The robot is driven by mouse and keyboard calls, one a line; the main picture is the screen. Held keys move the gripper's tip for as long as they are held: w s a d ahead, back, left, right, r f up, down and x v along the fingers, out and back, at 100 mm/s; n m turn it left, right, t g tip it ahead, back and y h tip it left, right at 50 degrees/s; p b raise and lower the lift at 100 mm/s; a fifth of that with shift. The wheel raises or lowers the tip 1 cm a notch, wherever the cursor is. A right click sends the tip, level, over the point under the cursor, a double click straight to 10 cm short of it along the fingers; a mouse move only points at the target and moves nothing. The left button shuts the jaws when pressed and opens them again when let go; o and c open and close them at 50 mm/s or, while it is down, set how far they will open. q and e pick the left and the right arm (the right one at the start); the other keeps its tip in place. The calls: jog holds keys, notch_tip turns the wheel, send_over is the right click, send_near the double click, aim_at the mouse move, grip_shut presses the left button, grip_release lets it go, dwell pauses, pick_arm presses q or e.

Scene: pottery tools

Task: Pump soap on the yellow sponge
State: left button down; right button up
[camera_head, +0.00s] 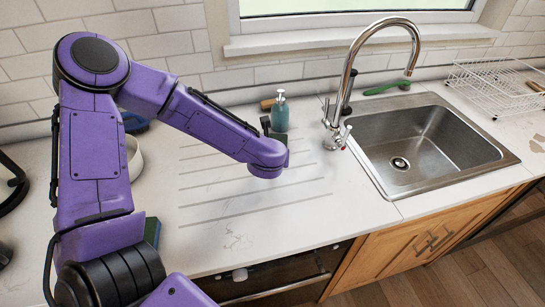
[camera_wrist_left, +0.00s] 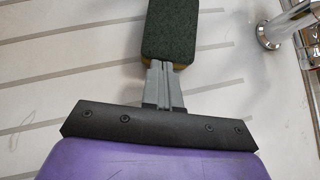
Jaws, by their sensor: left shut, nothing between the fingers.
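A teal soap dispenser (camera_head: 280,115) with a grey pump top stands upright at the back of the counter, left of the faucet. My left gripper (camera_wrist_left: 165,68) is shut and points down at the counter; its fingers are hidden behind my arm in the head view. In the left wrist view a sponge (camera_wrist_left: 170,28) with a dark green top and a yellow lower edge shows right at the fingertips. I cannot tell whether they touch it. My right gripper is not in view.
A chrome faucet (camera_head: 349,85) and steel sink (camera_head: 425,150) are to the right. A white wire rack (camera_head: 490,85) and a green brush (camera_head: 388,88) lie beyond. A dark green block (camera_head: 152,231) sits by my arm at left. The grooved counter (camera_head: 215,215) in front is clear.

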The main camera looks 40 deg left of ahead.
pick_arm(q)
jog(key=shift+w+a+b, duration=0.15)
jog(key=shift+w+a, duration=0.15)
jog(key=shift+w, duration=0.25)
jog(key=shift+w+a+b, duration=0.15)
jog(key=shift+w+a, duration=0.15)
jog(key=shift+w, duration=0.2)
jog(key=shift+s+d+f, duration=0.15)
jog(key=shift+s+d, duration=0.15)
jog(key=shift+d, duration=0.05)
jog(key=s, duration=0.1)
jog(key=s+d+b, duration=0.1)
jog(key=s+r, duration=0.1)
jog(key=shift+s+d, duration=0.2)
jog(key=shift+d, duration=0.15)
jog(key=v, duration=0.9)
jog(key=shift+r+b, duration=0.15)
jog(key=shift+b, duration=0.3)
